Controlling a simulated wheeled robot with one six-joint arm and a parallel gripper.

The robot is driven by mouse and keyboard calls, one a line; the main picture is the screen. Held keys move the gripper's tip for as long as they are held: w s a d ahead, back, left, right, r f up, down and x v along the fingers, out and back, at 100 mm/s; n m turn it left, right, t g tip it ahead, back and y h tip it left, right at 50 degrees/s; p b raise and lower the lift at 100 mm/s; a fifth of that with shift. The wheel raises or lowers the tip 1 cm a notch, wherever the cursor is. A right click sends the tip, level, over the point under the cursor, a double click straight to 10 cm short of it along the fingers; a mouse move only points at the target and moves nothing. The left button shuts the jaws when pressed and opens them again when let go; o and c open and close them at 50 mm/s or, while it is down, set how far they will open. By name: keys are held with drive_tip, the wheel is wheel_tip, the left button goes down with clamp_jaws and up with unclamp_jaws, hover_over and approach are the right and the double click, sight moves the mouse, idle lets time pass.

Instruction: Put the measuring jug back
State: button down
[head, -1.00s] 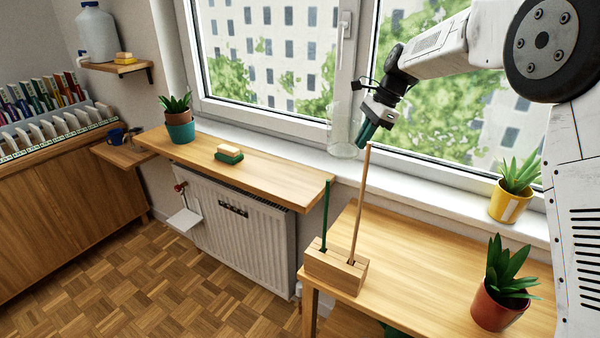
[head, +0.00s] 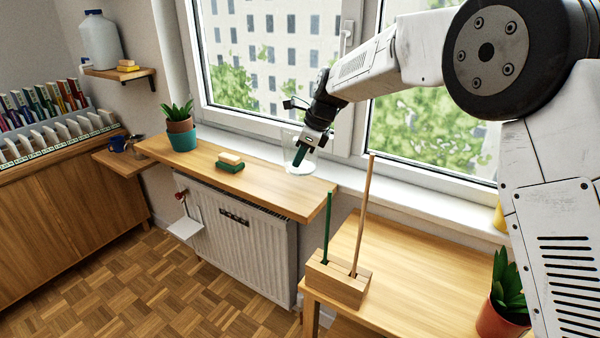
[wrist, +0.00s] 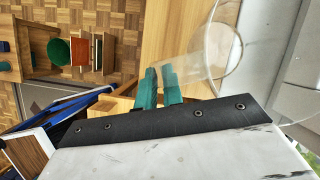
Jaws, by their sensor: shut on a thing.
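The measuring jug is clear and see-through; in the head view (head: 301,169) it hangs from my gripper (head: 301,156) at the right end of the wooden shelf board along the window. My gripper's green fingers are shut on the jug. In the wrist view the fingers (wrist: 160,86) are at the jug's near side, and its round clear outline (wrist: 215,62) reaches to the upper right. The jug is faint, so I cannot tell whether its base touches the board or is just above it.
A sponge (head: 230,164) and a potted plant (head: 183,137) stand farther left on the board (head: 265,190). Between sponge and jug the board is bare. A wooden block (head: 337,283) with two upright sticks stands on the right-hand table (head: 410,275). The window sill (head: 400,190) runs behind.

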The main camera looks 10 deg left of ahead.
drive_tip(key=shift+f, duration=2.4)
drive_tip(key=c, duration=1.5)
unclamp_jaws()
drive_tip(key=shift+c, duration=0.2)
drive_tip(key=v, duration=1.2)
drive_tip(key=shift+s+d, duration=0.1)
